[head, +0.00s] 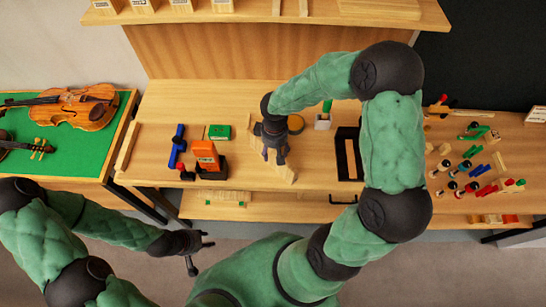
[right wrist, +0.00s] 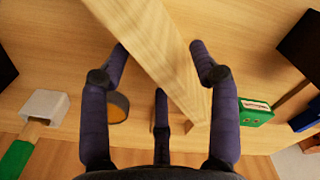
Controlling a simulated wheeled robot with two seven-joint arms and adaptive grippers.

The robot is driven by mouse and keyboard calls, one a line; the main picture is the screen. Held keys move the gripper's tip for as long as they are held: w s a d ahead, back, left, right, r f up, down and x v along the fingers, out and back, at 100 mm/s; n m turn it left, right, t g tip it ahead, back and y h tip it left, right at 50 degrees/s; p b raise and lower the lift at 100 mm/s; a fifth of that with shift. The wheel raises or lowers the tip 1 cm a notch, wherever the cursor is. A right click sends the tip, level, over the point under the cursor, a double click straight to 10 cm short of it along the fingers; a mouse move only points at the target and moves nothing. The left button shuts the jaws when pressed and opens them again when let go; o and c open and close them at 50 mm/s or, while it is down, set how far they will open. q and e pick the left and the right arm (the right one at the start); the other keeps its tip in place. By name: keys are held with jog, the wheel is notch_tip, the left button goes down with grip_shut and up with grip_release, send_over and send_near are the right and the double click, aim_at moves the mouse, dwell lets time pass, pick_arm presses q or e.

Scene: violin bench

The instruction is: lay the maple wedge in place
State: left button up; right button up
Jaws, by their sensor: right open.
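A long pale wooden piece, which looks like the maple wedge (right wrist: 160,55), runs between the spread fingers of my right gripper (right wrist: 158,52) in the right wrist view. The fingers stand on both sides of it, and I cannot tell whether any touches it. In the head view my right gripper (head: 274,155) points down over the bench, and part of the pale piece (head: 286,173) shows just below its fingers. The rest is hidden by the gripper. My left gripper (head: 203,252) hangs empty in front of the bench, its fingers apart.
On the bench (head: 240,95), an orange block on a black stand (head: 205,153), a blue tool (head: 178,146) and a green box (head: 219,131) lie left. A round tin (head: 296,124), white pot (head: 322,122) and black tray (head: 340,168) stand right. Many small parts lie far right.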

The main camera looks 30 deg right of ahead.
jog(key=shift+c, duration=0.3)
grip_shut()
jog(key=shift+r, duration=0.1)
jog(key=shift+r, duration=0.1)
